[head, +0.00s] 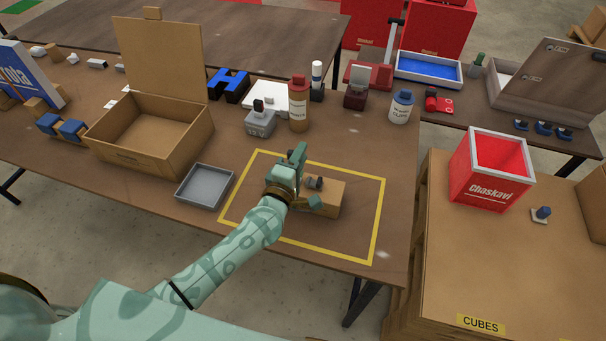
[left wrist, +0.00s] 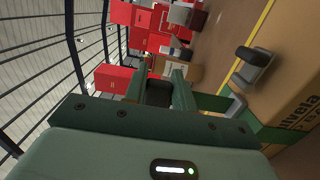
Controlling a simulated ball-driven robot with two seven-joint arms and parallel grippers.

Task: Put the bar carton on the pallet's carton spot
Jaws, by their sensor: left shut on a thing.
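The bar carton (head: 328,203) is a small brown box with a dark grey fitting on top. It is inside the yellow rectangle on the brown table. In the left wrist view the carton (left wrist: 290,90) fills the right side, with dark lettering and a grey post with a dark knob. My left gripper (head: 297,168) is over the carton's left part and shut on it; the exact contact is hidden. The pallet (head: 510,275) looks like the tan block at the right with a "CUBES" label; I cannot make out a carton spot. My right gripper is not in view.
A red Chaskavi bin (head: 491,170) and a small knobbed piece (head: 541,214) stand on the tan block. A grey tray (head: 204,186), an open cardboard box (head: 150,150) and bottles (head: 298,105) are near the yellow rectangle. The block's front is clear.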

